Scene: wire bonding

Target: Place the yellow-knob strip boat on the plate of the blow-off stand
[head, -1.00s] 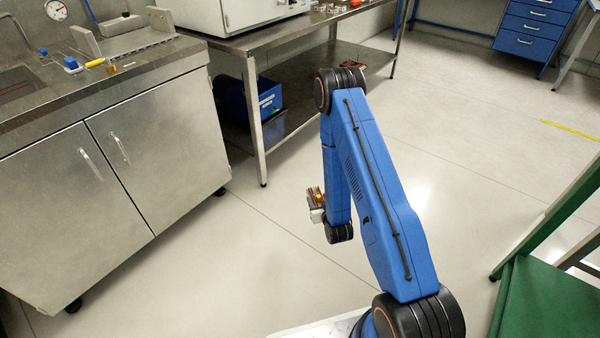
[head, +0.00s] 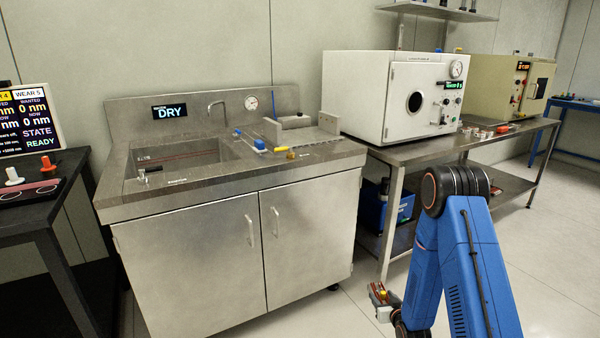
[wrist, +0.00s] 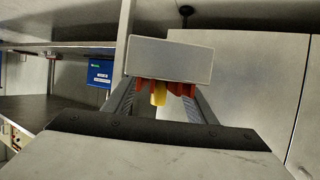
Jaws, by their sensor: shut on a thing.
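My gripper (head: 382,300) is low in front of the steel cabinet's right side, well below the counter top. It is shut on the yellow-knob strip boat (wrist: 170,58). In the wrist view the boat shows a flat grey face, with the yellow knob (wrist: 158,94) between the two dark fingers and red-orange parts beside it. The boat is small and partly hidden in the head view.
The sink (head: 185,160) is in the steel counter (head: 225,187), under a display reading DRY. A white oven (head: 395,95) and a beige machine (head: 510,85) stand on the steel bench to the right. A black table (head: 35,212) is at left.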

